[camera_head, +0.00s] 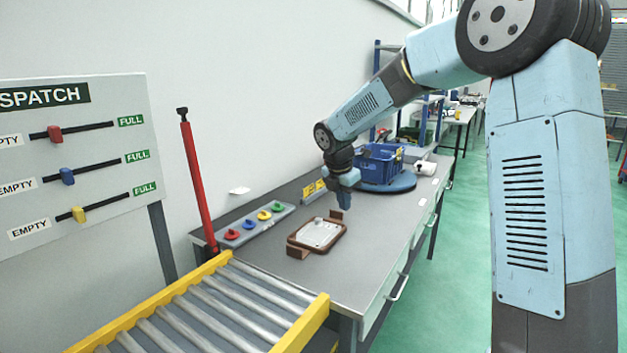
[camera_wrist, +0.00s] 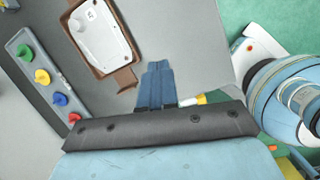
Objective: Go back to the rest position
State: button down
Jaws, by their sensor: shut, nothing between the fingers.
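My gripper (camera_head: 346,205) hangs from my arm above the grey bench, pointing down. It also shows in the wrist view (camera_wrist: 156,66), with its blue fingers together and nothing between them. In the head view, it is above and slightly right of a brown fixture (camera_head: 297,252) that holds a pale casting (camera_head: 318,234). In the wrist view, the casting (camera_wrist: 103,32) lies inside the brown frame (camera_wrist: 84,60), apart from the fingers.
A panel with several coloured knobs (camera_head: 248,226) lies along the wall. A blue crate (camera_head: 380,168) stands on a round blue turntable (camera_head: 388,187) farther back. A yellow-framed roller conveyor (camera_head: 313,321) is in front. A red post (camera_head: 197,185) and a slider board (camera_head: 95,205) are at left. Green floor is at right.

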jog(key=s+d+r+m, duration=0.3)
jog(key=s+r+m, duration=0.1)
jog(key=s+m, duration=0.15)
jog(key=s+d+r+m+t, duration=0.1)
jog(key=s+d+r+m, duration=0.25)
jog(key=s, duration=0.35)
jog(key=s+d+r+m, duration=0.3)
jog(key=s+m, duration=0.2)
jog(key=s, duration=0.2)
jog(key=s+d+m+t+y, duration=0.1)
jog(key=s+d+m, duration=0.1)
jog(key=s+m, duration=0.4)
jog(key=s+d+m+t, duration=0.1)
jog(key=s+d+m, duration=0.2)
jog(key=s+m, duration=0.3)
jog(key=shift+s+d+f+m+y, duration=0.2)
jog(key=shift+s+f+m+y, duration=0.15)
jog(key=shift+s, duration=2.15)
